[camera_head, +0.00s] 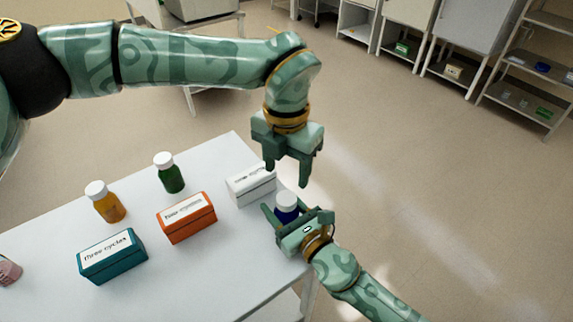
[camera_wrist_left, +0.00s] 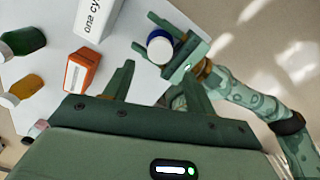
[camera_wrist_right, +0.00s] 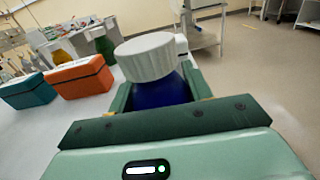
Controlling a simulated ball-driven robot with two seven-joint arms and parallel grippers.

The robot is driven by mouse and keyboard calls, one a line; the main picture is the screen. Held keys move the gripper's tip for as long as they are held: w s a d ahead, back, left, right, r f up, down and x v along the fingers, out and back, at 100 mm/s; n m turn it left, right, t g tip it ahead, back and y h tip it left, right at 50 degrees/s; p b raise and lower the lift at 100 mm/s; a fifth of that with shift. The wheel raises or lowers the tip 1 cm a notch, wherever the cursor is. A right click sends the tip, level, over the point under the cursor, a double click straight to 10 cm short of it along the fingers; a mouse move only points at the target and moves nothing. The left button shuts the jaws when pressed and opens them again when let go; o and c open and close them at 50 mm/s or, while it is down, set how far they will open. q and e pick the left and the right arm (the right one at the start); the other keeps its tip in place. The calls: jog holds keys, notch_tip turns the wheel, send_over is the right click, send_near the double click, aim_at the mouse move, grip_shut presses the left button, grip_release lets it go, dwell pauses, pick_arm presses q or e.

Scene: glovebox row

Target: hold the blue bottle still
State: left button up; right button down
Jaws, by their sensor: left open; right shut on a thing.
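The blue bottle (camera_head: 287,209) has a white cap and stands upright at the table's right corner. My right gripper (camera_head: 287,214) is shut on it, a finger on each side. The right wrist view shows the bottle's blue body (camera_wrist_right: 162,92) between the fingers under its ribbed cap. The left wrist view also shows its white cap (camera_wrist_left: 160,49). My left gripper (camera_head: 289,176) is open and empty, pointing down above the bottle and apart from it. In the left wrist view its fingers (camera_wrist_left: 158,82) have nothing between them.
On the white table (camera_head: 215,270) are a white box (camera_head: 250,186), an orange box (camera_head: 187,218), a teal box (camera_head: 113,257), a green bottle (camera_head: 170,175) and an amber bottle (camera_head: 107,204). The floor right of the table is clear. Shelves (camera_head: 525,95) stand at the back right.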

aim_at(286, 198)
pick_arm(q)
jog(key=shift+f, duration=0.1)
dwell(0.3)
jog(key=shift+f, duration=3.9)
jog(key=c, duration=1)
jog(key=o, duration=1.1)
jog(key=shift+o, duration=0.2)
